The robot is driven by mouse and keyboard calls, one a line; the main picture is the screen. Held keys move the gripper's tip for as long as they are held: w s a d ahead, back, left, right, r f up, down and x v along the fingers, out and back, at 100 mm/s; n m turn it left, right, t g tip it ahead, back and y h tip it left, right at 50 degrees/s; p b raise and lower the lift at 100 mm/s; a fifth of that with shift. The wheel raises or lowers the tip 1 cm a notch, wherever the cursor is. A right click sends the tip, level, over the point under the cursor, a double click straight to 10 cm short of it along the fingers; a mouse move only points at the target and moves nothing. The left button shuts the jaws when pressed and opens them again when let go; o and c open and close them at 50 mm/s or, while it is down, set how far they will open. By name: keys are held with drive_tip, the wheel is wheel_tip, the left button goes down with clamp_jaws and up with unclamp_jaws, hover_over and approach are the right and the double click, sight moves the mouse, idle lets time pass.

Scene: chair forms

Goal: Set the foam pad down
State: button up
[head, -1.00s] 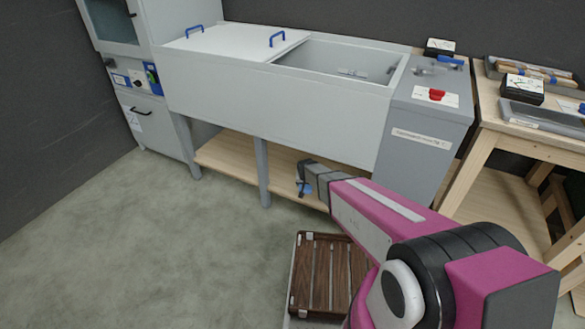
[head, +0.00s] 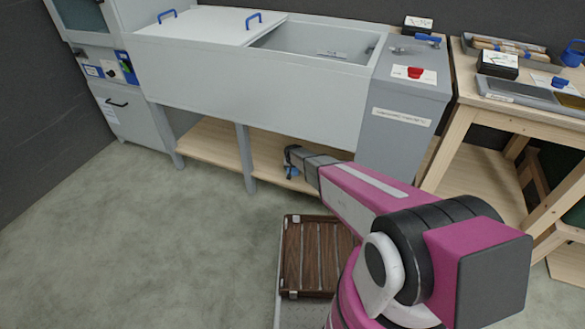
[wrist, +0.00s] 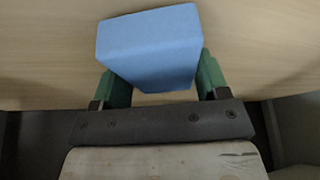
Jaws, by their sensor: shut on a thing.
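The foam pad is a light blue block. In the wrist view the pad (wrist: 152,50) sits between the green fingers of my gripper (wrist: 152,82), which is shut on it. Pale wood fills the space beyond the pad. In the head view my gripper (head: 291,162) is at the lower wooden shelf (head: 206,140) under the grey basin unit, right of a grey leg. Only a small bit of blue shows there, mostly hidden by the gripper. I cannot tell whether the pad touches the shelf.
The grey basin unit (head: 245,80) stands over the shelf, with legs (head: 246,160) at its front. A dark slatted wooden crate (head: 318,255) is on the floor below my arm. A wooden table (head: 500,112) with trays stands right. Floor at left is clear.

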sight(293, 169)
drive_tip(key=shift+f, duration=0.4)
drive_tip(key=o, duration=0.9)
drive_tip(key=shift+r, duration=0.15)
drive_tip(key=shift+s+r, duration=0.25)
drive_tip(key=shift+r, duration=0.25)
drive_tip(key=v, duration=0.4)
drive_tip(key=s, duration=1.2)
drive_tip(key=shift+d, duration=0.25)
